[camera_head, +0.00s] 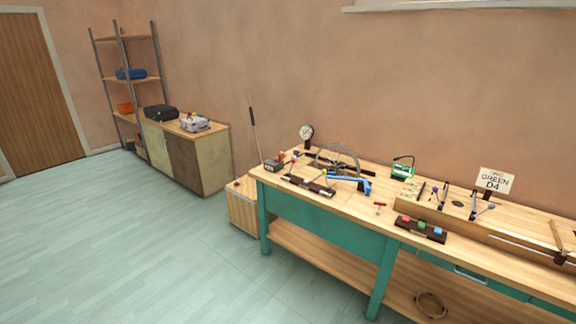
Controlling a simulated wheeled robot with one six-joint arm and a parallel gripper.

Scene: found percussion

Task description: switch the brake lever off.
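I cannot tell for sure which part is the brake lever. A tall thin rod with a dark grip (253,122) stands at the left end of the workbench, leaning slightly left, above a light wooden box (243,208). A blue arm-like piece (350,184) lies on the left part of the bench top, near a dark strip-shaped base (308,186). Either could be a lever, and its on or off setting is too small to read. My gripper is not in view.
The teal-framed workbench (318,211) fills the right side. On it are a dial gauge (307,132), a grey hoop (340,148), a block with coloured buttons (422,229) and a sign (494,181). A cabinet (204,162) and shelf stand back left. The floor at left is clear.

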